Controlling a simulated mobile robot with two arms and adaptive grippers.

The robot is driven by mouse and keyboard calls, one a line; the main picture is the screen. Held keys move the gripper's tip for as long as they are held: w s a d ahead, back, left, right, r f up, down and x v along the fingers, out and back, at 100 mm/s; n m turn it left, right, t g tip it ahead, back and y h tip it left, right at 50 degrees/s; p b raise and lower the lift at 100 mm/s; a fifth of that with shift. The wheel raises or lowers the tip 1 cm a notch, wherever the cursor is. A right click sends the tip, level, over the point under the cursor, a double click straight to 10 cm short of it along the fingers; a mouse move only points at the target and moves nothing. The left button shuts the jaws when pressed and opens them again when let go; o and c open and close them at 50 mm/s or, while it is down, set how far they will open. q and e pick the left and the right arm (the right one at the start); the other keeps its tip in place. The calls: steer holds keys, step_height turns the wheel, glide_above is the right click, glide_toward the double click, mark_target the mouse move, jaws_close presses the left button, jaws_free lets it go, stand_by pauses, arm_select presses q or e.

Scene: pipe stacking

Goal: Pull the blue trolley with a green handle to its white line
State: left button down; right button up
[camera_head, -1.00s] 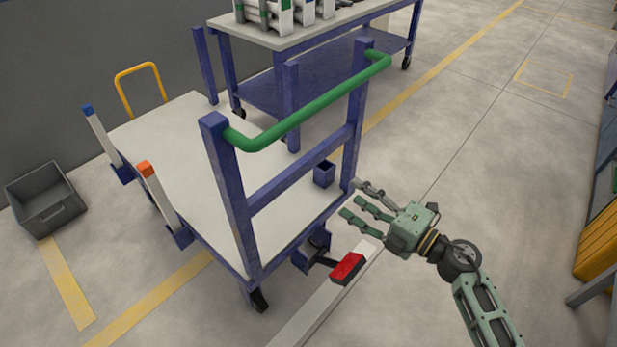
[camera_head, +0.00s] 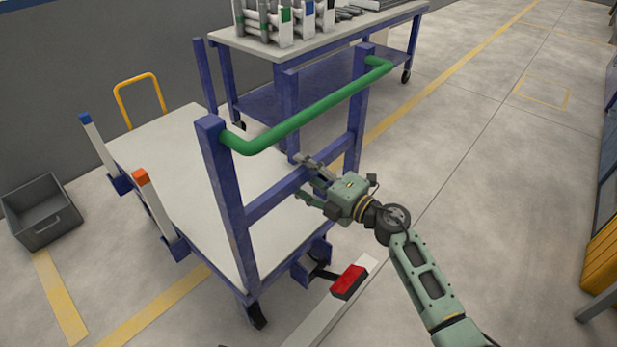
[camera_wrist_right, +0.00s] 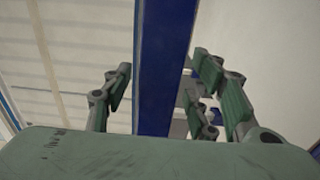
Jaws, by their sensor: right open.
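The blue trolley (camera_head: 228,205) stands at the left of the head view, with a pale flat deck (camera_head: 185,160) and a blue upright end frame. Its green handle (camera_head: 305,110) spans the top of that frame. The white line (camera_head: 318,325) runs on the floor in front of this end. My right gripper (camera_head: 307,178) is open at the frame's blue crossbar (camera_head: 275,192), below the handle. In the right wrist view a blue bar (camera_wrist_right: 163,70) passes between the spread fingers (camera_wrist_right: 165,100). Contact cannot be told. My left gripper is not in view.
A second blue trolley (camera_head: 325,40) with stacked parts stands behind. A grey crate (camera_head: 42,212) sits at the far left. Open floor (camera_head: 490,180) lies to the right.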

jaws_close()
stand_by(0.6)
steer(key=shift+f, duration=0.1)
